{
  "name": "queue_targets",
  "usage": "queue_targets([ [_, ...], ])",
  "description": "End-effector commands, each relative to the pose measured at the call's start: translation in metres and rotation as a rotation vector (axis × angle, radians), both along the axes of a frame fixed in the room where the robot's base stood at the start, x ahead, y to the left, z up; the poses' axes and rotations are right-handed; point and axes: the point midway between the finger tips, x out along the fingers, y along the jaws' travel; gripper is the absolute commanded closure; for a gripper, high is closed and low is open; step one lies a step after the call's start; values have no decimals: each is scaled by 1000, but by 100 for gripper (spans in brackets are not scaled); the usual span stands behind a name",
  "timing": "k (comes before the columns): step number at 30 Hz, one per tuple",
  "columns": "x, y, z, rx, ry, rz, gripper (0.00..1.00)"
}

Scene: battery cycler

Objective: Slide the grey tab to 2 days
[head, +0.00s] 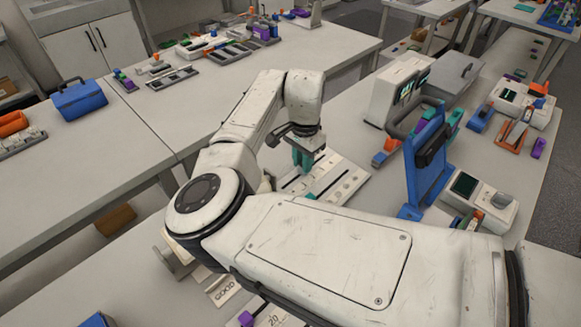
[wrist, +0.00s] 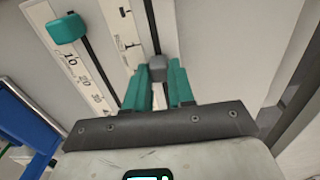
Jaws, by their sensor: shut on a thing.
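The grey tab (wrist: 157,68) stands in a dark slot in the wrist view, beside a white scale strip (wrist: 124,38). The strip has tick marks and a figure that looks like a 1; I cannot make out a 2. My gripper (wrist: 160,76) has teal fingers, one on each side of the grey tab, and is shut on it. In the head view my gripper (head: 302,158) reaches down to the white slider panel (head: 347,186); the tab is hidden there.
A teal tab (wrist: 66,28) sits on a neighbouring slider marked 10, 20, 30. In the head view a blue stand (head: 427,165) rises right of the panel, with a white instrument (head: 398,88) behind. A purple tab (head: 246,318) shows at the bottom.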

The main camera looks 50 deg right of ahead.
Motion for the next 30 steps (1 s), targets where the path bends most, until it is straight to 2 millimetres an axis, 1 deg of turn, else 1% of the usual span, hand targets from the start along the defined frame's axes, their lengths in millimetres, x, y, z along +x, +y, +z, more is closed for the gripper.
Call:
queue_targets([
  [1, 0, -6, 1, -3, 0, 1, 100],
  [3, 1, -10, 1, -2, -1, 2, 100],
  [12, 1, -10, 0, -1, -2, 3, 100],
  [13, 1, -10, 1, -1, -2, 3, 74],
  [20, 1, -10, 0, 0, 0, 2, 52],
  [27, 0, -10, 0, 0, 0, 1, 51],
  [30, 1, -10, 5, -1, 0, 2, 51],
])
